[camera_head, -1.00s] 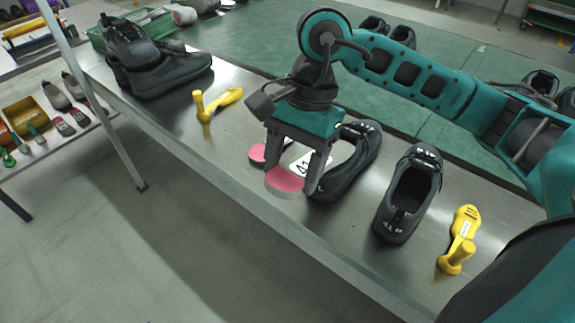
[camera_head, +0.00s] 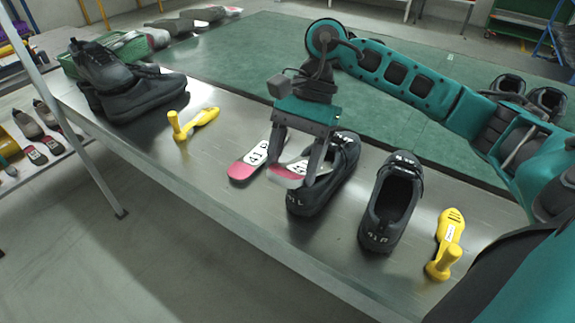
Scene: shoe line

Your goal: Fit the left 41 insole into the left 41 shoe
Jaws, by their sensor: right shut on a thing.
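My right gripper (camera_head: 297,174) is shut on an insole (camera_head: 287,178) with a pink heel end and a white printed label. It holds the insole just left of, and partly in front of, a dark shoe (camera_head: 308,196) that has white marks at its heel, apparently ending in L. Whether the insole touches this shoe I cannot tell. A second pink and white insole (camera_head: 243,170) lies on the bench to the left. The other dark shoe (camera_head: 378,222) of the pair stands to the right, opening up. My left gripper is not in view.
The metal bench (camera_head: 215,205) has a yellow tool (camera_head: 197,122) on its left part and another yellow tool (camera_head: 449,235) right of the shoes. More dark shoes (camera_head: 135,98) stand at the far left. A green surface (camera_head: 240,60) lies behind.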

